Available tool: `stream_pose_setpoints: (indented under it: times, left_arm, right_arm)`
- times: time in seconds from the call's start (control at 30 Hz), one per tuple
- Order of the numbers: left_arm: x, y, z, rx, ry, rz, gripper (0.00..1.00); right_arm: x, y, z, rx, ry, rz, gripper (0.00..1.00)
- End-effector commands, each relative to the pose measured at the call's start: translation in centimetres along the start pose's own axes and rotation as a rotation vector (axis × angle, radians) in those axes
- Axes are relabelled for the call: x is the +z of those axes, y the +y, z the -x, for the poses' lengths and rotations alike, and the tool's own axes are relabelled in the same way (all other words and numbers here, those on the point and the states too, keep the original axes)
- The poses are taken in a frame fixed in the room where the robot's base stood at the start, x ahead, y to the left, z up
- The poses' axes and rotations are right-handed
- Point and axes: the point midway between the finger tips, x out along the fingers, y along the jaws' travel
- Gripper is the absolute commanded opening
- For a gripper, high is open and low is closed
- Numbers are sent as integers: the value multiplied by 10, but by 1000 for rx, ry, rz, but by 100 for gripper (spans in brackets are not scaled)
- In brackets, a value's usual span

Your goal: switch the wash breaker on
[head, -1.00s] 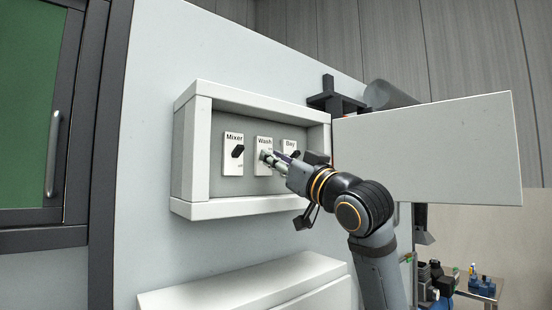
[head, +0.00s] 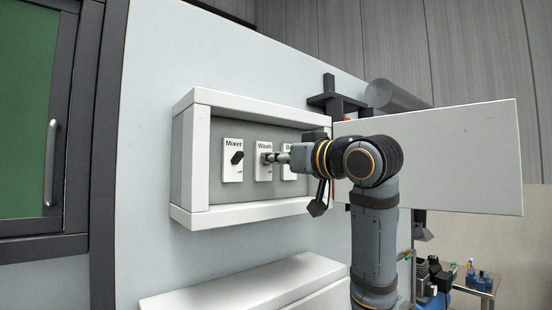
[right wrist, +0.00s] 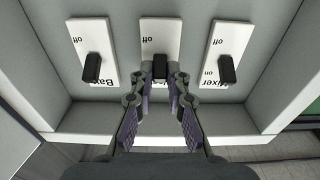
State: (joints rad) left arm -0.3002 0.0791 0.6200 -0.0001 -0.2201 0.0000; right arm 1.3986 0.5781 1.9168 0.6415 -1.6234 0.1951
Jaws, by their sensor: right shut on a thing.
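The wash breaker (head: 264,171) is the middle of three white switch plates in a recessed wall box. Its black lever (right wrist: 160,67) shows in the right wrist view between my right fingertips. My right gripper (head: 272,157) comes in from the right, roughly level, and is shut on that lever. In the right wrist view the right gripper (right wrist: 160,78) has a fingertip on each side of the lever, and the picture is upside down. The fingers partly cover the "Wash" plate and its lever in the head view. My left gripper is not in view.
The mixer breaker (head: 233,172) is left of it, and the bay breaker (head: 289,172) is right, partly behind my gripper. The box rim (head: 245,211) surrounds all three. An open white door panel (head: 460,160) stands right, behind my arm. A white ledge (head: 240,280) juts out below.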

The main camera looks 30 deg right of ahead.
Motion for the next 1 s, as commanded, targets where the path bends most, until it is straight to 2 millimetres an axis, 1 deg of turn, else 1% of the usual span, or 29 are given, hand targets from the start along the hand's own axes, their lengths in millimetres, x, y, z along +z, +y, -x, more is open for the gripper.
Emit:
stream_pose_setpoints:
  times: [0.2,0.4,0.87,0.9,1.0]
  left_arm:
    - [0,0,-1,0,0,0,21]
    - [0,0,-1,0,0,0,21]
    - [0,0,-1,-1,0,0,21]
    - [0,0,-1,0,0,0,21]
    - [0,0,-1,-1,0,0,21]
  right_arm:
    - [-4,0,-2,-2,-106,-2,0]
    - [-6,0,-2,0,-158,-1,0]
    - [-6,0,-3,1,-171,0,0]
    - [-6,0,-3,1,-170,-1,20]
    - [-6,0,-3,1,-170,-1,34]
